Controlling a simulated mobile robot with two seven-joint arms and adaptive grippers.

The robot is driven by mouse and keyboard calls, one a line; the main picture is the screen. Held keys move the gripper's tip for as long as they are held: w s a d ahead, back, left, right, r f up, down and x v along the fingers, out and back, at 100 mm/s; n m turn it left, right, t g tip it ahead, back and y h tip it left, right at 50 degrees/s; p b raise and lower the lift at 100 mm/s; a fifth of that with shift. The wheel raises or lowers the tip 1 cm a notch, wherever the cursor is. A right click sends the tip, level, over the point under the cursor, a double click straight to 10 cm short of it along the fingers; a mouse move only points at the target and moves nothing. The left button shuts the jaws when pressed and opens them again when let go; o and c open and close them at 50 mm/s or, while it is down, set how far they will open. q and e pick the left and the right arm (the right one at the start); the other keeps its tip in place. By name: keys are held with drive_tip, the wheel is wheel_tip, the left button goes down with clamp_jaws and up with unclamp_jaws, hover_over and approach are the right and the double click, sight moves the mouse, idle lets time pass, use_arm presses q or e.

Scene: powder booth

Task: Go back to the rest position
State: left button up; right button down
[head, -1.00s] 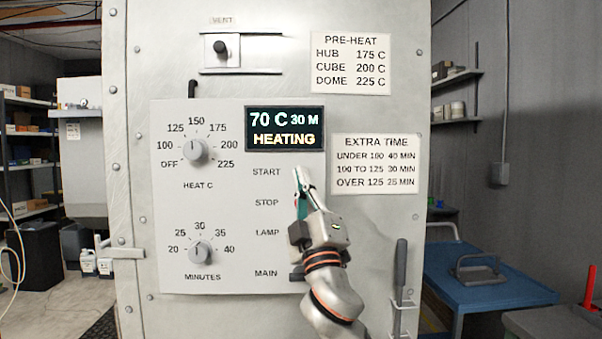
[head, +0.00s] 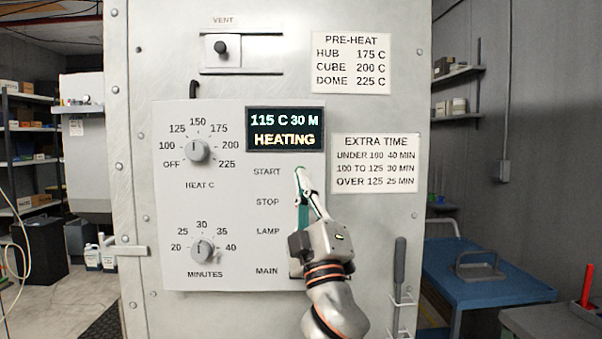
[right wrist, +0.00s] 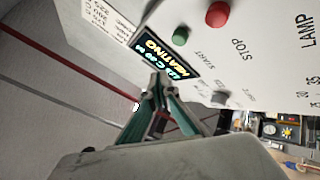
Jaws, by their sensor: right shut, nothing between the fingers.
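My right gripper (head: 303,180) is shut and empty in front of the control panel (head: 222,272), close to the START label. It hides the buttons beside the labels in the head view. In the right wrist view its green fingers (right wrist: 157,88) are together below the display. That view shows a green button (right wrist: 180,36) by START and a red button (right wrist: 217,13) by STOP, both clear of the fingers. The display (head: 285,130) reads 115 C, 30 M, HEATING. My left gripper is not in view.
The heat dial (head: 198,150) and minutes dial (head: 203,250) sit left on the panel. A vent knob (head: 221,47) is above. A dark upright handle (head: 399,265) stands right of my arm. A blue cart (head: 480,290) is at the right, shelves (head: 30,130) at the far left.

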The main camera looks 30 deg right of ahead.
idle(0.6)
